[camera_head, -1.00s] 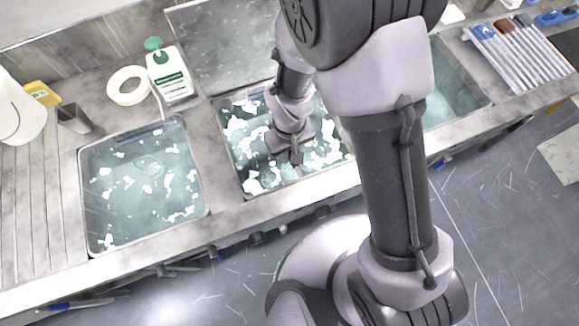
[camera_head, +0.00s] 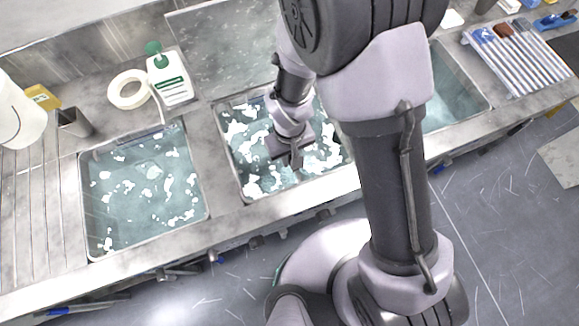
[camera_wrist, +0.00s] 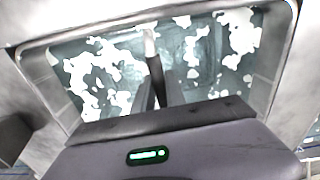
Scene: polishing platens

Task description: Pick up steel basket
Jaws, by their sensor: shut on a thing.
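My gripper (camera_head: 295,162) is over the middle sink, pointing down into its foamy water. In the wrist view, its fingers (camera_wrist: 151,45) are close together, with a narrow pale piece at their tips. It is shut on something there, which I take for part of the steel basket. The basket's shape is not clear; foam, water and my gripper hide most of it. I cannot tell whether it is clear of the sink's bottom.
The middle sink's rim (camera_head: 240,196) surrounds my gripper closely. The left sink (camera_head: 207,190) also holds foamy water; the right sink (camera_head: 470,95) holds water.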

